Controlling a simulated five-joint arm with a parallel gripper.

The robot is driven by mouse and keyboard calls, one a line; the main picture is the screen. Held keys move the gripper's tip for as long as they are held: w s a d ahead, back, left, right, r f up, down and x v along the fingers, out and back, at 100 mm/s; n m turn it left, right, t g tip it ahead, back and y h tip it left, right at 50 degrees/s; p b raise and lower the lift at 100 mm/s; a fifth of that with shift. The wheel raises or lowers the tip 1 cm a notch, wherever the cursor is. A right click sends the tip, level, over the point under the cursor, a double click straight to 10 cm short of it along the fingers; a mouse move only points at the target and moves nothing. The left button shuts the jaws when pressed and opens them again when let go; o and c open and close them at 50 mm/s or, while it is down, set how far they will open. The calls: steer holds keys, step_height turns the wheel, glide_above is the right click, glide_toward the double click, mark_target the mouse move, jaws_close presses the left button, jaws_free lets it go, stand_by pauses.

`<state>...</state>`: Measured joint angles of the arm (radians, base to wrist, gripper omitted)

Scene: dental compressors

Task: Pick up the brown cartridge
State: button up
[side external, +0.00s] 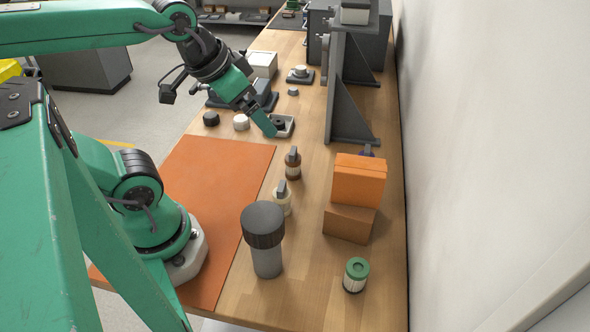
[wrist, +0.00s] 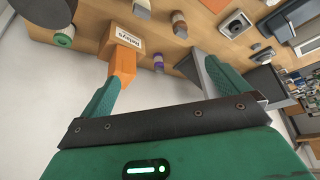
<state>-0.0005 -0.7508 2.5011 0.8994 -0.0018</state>
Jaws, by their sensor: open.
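The brown cartridge (side external: 293,163) stands upright on the wooden bench, with a brown body, a pale band and a dark grey top. It also shows near the top of the wrist view (wrist: 180,26). A similar cream cartridge (side external: 283,198) stands just nearer the camera. My gripper (side external: 269,128) is beyond the brown cartridge in the side view, over the bench by a small grey plate, and apart from the cartridge. In the wrist view its two green fingers (wrist: 164,80) are spread wide with nothing between them that they touch.
Orange and brown boxes (side external: 360,180) are stacked on the right, with a green-topped cartridge (side external: 355,275) in front. A dark-lidded grey canister (side external: 266,258) stands nearer the camera. A tall grey bracket (side external: 348,110) rises behind. A purple roll (wrist: 158,62) shows.

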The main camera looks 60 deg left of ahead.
stand_by(0.4)
steer(key=c, duration=0.9)
steer(key=shift+o, duration=0.2)
steer(key=shift+w, duration=0.1)
steer(key=n+g, duration=0.3)
steer(key=n, duration=0.2)
glide_toward(293, 165)
steer(key=w+f+n, duration=0.1)
steer(key=w+a+f+n+g, duration=0.1)
steer(key=w+f+n+g, duration=0.1)
steer(key=shift+w+a+n, duration=0.2)
steer(key=shift+a+n, duration=0.05)
steer(key=shift+n, duration=0.05)
steer(key=shift+w+a+f+g, duration=0.1)
steer(key=shift+a+f+g, duration=0.05)
steer(key=shift+f+g, duration=0.2)
steer(key=shift+f, duration=3.95)
